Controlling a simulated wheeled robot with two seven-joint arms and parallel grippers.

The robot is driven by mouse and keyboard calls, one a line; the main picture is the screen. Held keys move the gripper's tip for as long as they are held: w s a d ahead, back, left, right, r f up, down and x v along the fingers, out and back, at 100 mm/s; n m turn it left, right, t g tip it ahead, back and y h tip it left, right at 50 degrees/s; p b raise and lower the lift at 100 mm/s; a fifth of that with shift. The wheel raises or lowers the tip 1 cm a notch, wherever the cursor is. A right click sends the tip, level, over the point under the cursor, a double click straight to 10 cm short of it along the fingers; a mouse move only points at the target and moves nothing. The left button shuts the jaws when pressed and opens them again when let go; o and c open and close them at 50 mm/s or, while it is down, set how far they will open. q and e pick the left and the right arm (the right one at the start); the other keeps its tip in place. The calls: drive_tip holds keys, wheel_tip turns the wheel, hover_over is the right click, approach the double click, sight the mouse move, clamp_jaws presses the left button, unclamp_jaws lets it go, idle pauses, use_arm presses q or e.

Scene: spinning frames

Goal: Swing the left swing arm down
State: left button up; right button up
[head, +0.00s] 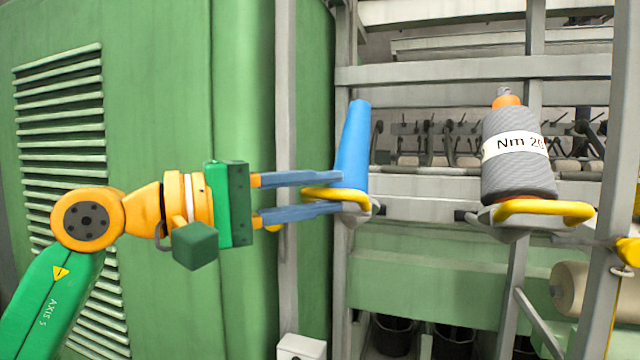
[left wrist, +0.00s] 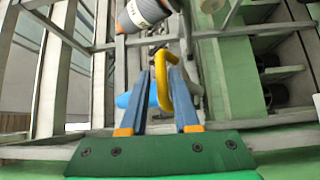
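The left swing arm is a grey holder with a yellow loop handle (head: 330,193), and it carries a bare blue cone tube (head: 354,140) standing up, slightly tilted. My left gripper (head: 341,193) reaches in from the left with its blue fingers at the handle, one above and one below it. In the left wrist view, the yellow handle (left wrist: 163,85) lies between the fingers of my left gripper (left wrist: 160,68), with the blue tube partly hidden behind them. The fingers look apart; I cannot see a firm grip. My right gripper is not in view.
To the right, a second holder with a yellow handle (head: 545,208) carries a full grey yarn package (head: 517,155) labelled "Nm". Grey frame posts (head: 600,180) and rails surround the holders. A green machine cabinet (head: 160,110) fills the left side behind my arm.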

use_arm(q)
drive_tip(key=shift+w+d+f, duration=0.1)
drive_tip(key=shift+w+d, duration=0.1)
drive_tip(key=shift+d, duration=0.45)
drive_tip(key=shift+w+d, duration=0.1)
drive_tip(key=shift+w, duration=0.05)
drive_tip(key=c, duration=0.4)
clamp_jaws()
